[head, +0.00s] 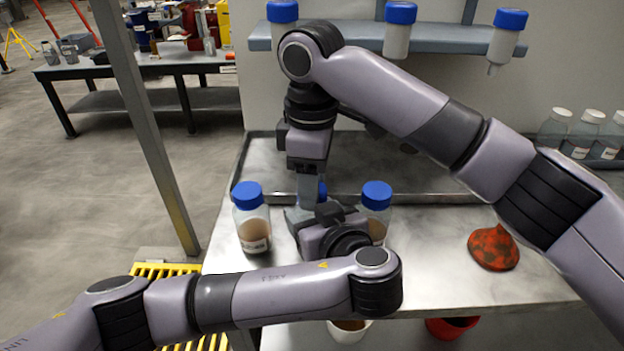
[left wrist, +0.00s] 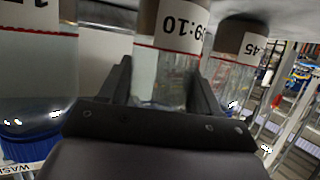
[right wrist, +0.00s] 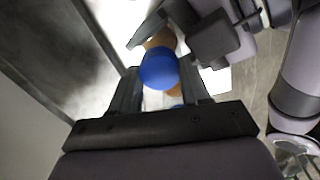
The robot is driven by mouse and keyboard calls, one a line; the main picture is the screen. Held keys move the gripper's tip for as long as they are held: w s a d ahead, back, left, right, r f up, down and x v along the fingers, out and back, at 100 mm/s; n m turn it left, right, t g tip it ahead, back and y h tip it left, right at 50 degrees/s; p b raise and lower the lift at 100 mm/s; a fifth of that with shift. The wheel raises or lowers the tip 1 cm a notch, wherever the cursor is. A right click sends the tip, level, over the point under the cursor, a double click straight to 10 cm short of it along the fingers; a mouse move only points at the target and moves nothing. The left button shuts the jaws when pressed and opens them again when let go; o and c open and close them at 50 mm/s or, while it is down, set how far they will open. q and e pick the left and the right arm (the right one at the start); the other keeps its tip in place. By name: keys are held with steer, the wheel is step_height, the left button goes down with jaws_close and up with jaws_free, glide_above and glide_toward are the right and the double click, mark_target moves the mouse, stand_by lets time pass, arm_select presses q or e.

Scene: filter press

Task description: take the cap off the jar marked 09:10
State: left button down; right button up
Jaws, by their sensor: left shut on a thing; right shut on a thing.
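The jar marked 09:10 (left wrist: 178,45) shows upside down in the left wrist view, between the fingers of my left gripper (left wrist: 165,85), which is shut on its clear upper part. In the head view the left gripper (head: 318,215) hides most of this jar. My right gripper (head: 308,195) reaches down from above at the jar's top. In the right wrist view the blue cap (right wrist: 159,69) is between the fingers of my right gripper (right wrist: 160,80), shut on it.
Two other blue-capped jars stand close by, one at left (head: 251,225) and one at right (head: 376,208). A red-and-dark lump (head: 493,248) lies on the metal bench (head: 440,275) at right. Blue-capped bottles hang on a shelf (head: 350,38) above.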

steer(key=n, duration=1.8)
steer(key=shift+n, duration=0.3)
steer(key=n, duration=0.6)
steer(key=shift+r, duration=0.1)
steer(key=shift+r, duration=0.1)
steer(key=shift+r, duration=1)
